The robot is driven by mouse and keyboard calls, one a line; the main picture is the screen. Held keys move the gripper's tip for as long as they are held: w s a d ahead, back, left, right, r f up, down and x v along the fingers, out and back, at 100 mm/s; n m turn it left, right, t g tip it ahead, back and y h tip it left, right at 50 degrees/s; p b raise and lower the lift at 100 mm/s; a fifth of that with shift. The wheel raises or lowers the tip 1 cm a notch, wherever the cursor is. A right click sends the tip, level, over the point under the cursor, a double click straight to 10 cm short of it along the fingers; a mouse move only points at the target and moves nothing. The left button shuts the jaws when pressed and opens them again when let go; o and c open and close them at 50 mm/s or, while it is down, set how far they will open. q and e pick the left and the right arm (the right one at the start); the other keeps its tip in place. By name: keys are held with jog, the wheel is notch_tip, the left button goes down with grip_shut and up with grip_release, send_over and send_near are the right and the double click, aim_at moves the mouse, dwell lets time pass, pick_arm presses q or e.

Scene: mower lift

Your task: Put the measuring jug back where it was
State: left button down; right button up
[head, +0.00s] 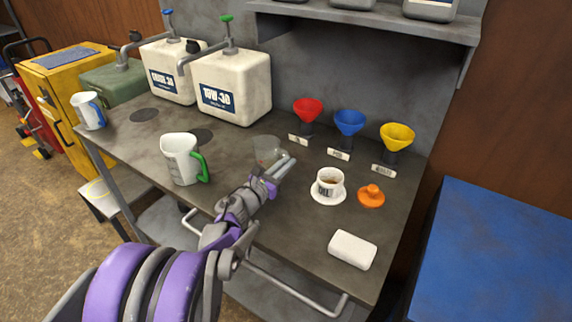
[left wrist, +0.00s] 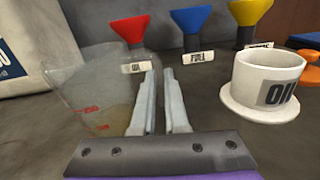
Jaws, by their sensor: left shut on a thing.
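The clear measuring jug (head: 265,148) is near the middle of the workbench, in front of the white 10W-30 container. In the left wrist view the see-through jug (left wrist: 92,98) shows red marks and a faint brownish tint low down. My left gripper (head: 285,164) is at the jug's right side, its fingers close together and shut on the jug, seemingly at its handle side. The exact grip is hard to see through the clear material. I cannot tell whether the jug's base touches the bench. My right gripper is in neither view.
A green-handled jug (head: 182,160) stands left of my gripper, a blue-handled jug (head: 87,111) at the far left. Red (head: 307,110), blue (head: 349,122) and yellow (head: 397,136) funnels stand behind.

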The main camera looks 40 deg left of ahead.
pick_arm(q)
jog(key=shift+f, duration=0.15)
jog(key=c, duration=0.9)
grip_release()
jog(key=shift+r, duration=0.2)
jog(key=shift+s, duration=0.3)
jog(key=s, duration=0.7)
jog(key=s+d, duration=0.1)
jog(key=s, duration=0.3)
jog(key=shift+s+p, duration=0.2)
jog(key=shift+p, duration=0.2)
